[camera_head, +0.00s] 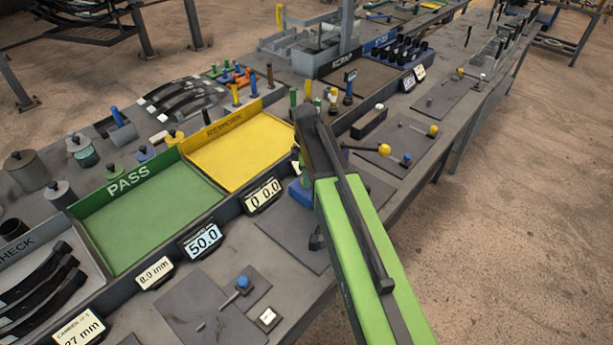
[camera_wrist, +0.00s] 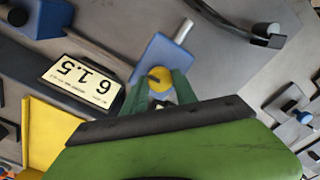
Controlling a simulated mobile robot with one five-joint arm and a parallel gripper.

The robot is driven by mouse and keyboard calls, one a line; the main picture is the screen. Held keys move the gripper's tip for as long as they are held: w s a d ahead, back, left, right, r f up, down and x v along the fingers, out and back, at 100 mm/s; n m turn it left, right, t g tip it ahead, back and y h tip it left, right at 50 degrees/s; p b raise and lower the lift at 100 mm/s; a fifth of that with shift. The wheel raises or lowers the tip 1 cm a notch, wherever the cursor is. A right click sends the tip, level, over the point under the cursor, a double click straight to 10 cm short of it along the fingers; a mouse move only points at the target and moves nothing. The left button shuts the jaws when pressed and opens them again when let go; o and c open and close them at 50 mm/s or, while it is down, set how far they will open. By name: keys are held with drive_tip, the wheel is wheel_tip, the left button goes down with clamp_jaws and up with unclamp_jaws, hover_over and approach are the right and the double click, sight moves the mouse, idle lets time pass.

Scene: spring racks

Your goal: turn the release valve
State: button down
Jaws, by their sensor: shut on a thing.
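The release valve seems to be the yellow knob (camera_wrist: 159,84) on a blue block (camera_wrist: 163,60) in the wrist view. A silver rod sticks out of the block's far end. My gripper (camera_wrist: 158,88) has its two green fingers on either side of the yellow knob and is shut on it. In the head view the blue block (camera_head: 299,194) shows only in part, beside the yellow tray. My arm hides the knob and most of my gripper there.
A display (camera_wrist: 90,82) with upside-down digits stands left of the block. In the head view the green PASS tray (camera_head: 150,215) and yellow REWORK tray (camera_head: 240,150) lie left. Yellow-knobbed rods (camera_head: 384,150) stand right of my arm. Open floor lies beyond the bench's right edge.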

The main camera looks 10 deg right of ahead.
drive_tip(key=c, duration=1)
unclamp_jaws()
drive_tip(key=shift+o, duration=0.2)
wheel_tip(320, 180, up, 17)
drive_tip(key=p, duration=1.7)
drive_tip(key=shift+r, duration=0.2)
